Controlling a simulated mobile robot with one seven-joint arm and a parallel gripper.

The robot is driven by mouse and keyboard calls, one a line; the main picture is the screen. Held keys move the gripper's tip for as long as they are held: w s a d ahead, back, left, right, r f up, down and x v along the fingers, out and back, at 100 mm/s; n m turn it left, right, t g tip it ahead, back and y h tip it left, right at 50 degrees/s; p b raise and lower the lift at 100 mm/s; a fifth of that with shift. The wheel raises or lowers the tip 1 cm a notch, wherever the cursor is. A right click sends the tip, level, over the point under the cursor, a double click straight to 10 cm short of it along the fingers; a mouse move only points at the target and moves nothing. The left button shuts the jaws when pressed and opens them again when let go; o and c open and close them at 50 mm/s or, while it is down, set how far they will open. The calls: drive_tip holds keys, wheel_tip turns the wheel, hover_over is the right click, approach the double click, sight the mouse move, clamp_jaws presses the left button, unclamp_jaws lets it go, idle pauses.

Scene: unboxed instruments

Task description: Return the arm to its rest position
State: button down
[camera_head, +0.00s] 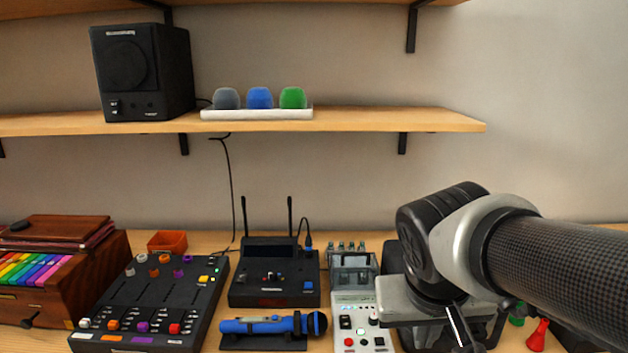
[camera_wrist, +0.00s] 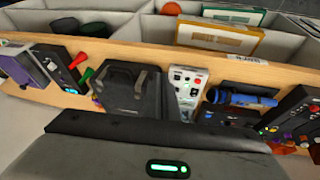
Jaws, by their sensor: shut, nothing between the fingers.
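My arm reaches in from the right edge of the head view. My gripper (camera_head: 436,305) is at its end, above the right part of the table, in front of a dark case. The fingertips are not clearly visible; the gripper is shut with nothing held. In the wrist view a dark grey part of my gripper (camera_wrist: 165,135) with a green light fills the bottom. The dark case (camera_wrist: 130,92) with a handle stands beyond it. The white device with knobs (camera_head: 362,330) is just left of my gripper; it also shows in the wrist view (camera_wrist: 187,90).
A blue microphone (camera_head: 268,325), black receiver with two antennas (camera_head: 275,284) and mixer (camera_head: 150,310) stand left. A red cone (camera_head: 538,336) is below my forearm. A shelf (camera_head: 345,121) holds a speaker (camera_head: 142,72). Grey bins (camera_wrist: 140,35) lie beyond the table edge.

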drive_tip(key=s+a+r+n+t+y, duration=0.1)
drive_tip(key=s+a+r+y, duration=0.15)
drive_tip(key=s, duration=0.25)
wheel_tip(320, 180, up, 12)
drive_tip(key=p, duration=1.2)
drive_tip(key=shift+w+d, duration=0.15)
drive_tip(key=shift+f, duration=0.1)
